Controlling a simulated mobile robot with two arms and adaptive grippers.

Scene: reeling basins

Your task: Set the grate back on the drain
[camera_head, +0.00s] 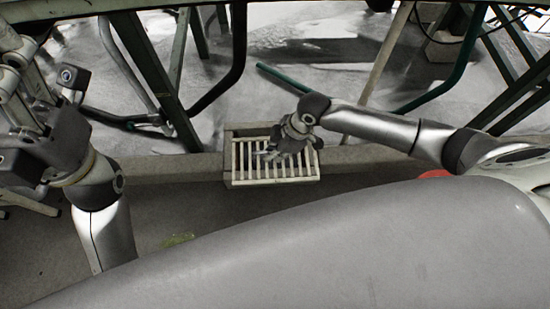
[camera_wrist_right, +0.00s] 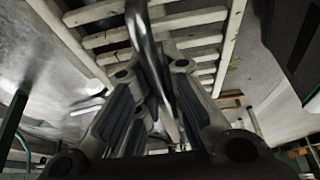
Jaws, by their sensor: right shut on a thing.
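The grate (camera_head: 292,171), a pale slatted rectangle, is at the middle of the head view. In the right wrist view, the fingers (camera_wrist_right: 160,105) close around a curved metal bar (camera_wrist_right: 142,40), with the grate slats (camera_wrist_right: 198,18) behind. The bar looks like the grate's handle. A pale box-like frame (camera_head: 228,153) surrounds the grate and looks like the drain. I cannot tell whether the grate rests on it or hangs just above. My left gripper (camera_head: 25,80) is at the far left, away from the grate; its fingers are unclear.
A concrete curb (camera_head: 180,168) runs left and right of the frame. Green metal legs (camera_head: 160,75) and a dark bent pipe (camera_head: 237,60) stand behind. A green rod (camera_head: 283,79) lies beyond the gripper. Dark floor (camera_head: 170,215) in front is mostly clear.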

